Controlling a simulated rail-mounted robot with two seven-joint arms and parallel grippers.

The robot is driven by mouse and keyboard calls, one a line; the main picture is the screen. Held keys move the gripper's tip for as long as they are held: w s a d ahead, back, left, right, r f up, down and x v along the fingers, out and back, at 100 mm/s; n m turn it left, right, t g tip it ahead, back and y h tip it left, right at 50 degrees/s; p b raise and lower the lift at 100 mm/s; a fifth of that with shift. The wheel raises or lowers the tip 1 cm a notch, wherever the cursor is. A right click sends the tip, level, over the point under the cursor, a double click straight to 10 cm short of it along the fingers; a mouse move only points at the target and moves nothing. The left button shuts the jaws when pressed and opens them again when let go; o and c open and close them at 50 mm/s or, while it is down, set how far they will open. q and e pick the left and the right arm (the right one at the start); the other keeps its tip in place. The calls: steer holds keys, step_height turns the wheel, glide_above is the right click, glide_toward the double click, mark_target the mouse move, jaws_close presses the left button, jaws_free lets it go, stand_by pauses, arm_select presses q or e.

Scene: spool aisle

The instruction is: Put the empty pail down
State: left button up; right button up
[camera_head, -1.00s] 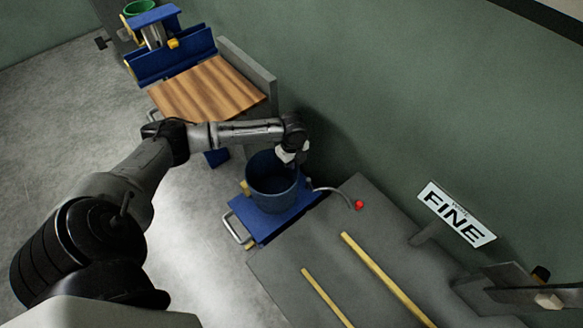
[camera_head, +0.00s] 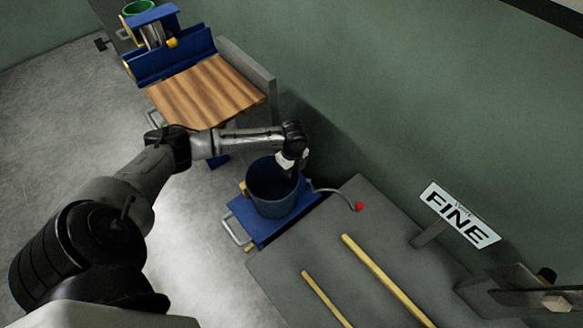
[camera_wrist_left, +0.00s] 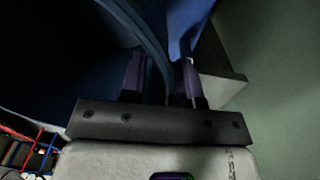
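The empty pail (camera_head: 272,196) is dark blue and open at the top. It stands upright at the blue platform (camera_head: 244,218) in the head view; whether its base fully touches is hard to tell. My left gripper (camera_head: 285,164) is at the pail's far right rim, pointing down. In the left wrist view its two fingers (camera_wrist_left: 161,80) straddle the pail's wall, with the rim (camera_wrist_left: 143,32) between them, and it appears shut on it.
A grey bench (camera_head: 345,250) with two yellow strips (camera_head: 385,278) lies right of the platform. A bent rod with a red tip (camera_head: 360,206) stands close to the pail. A "FINE" sign (camera_head: 459,215) is near the green wall. A wooden board (camera_head: 205,92) lies behind.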

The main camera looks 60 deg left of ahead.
arm_select(q)
steer(key=shift+r, duration=0.2)
step_height(320, 180, up, 12)
steer(key=p, duration=0.4)
steer(key=s+d+f+n+t+h, duration=0.1)
steer(key=s+d+f, duration=0.25)
steer(key=d, duration=0.35)
steer(key=s+d+f+n, duration=0.2)
steer(key=s+d, duration=0.2)
steer(key=d, duration=0.3)
steer(key=s+d+f+n+t+h, duration=0.1)
steer(key=s+d+f, duration=0.25)
steer(key=d, duration=0.35)
steer(key=s+d+r+n+t+y, duration=0.1)
steer(key=s+r+n, duration=0.3)
steer(key=s+n, duration=0.6)
steer(key=shift+s+r+n+t+y, duration=0.2)
steer(key=shift+s+n+t+y, duration=0.25)
steer(key=shift+s, duration=0.6)
steer(key=shift+d, duration=0.1)
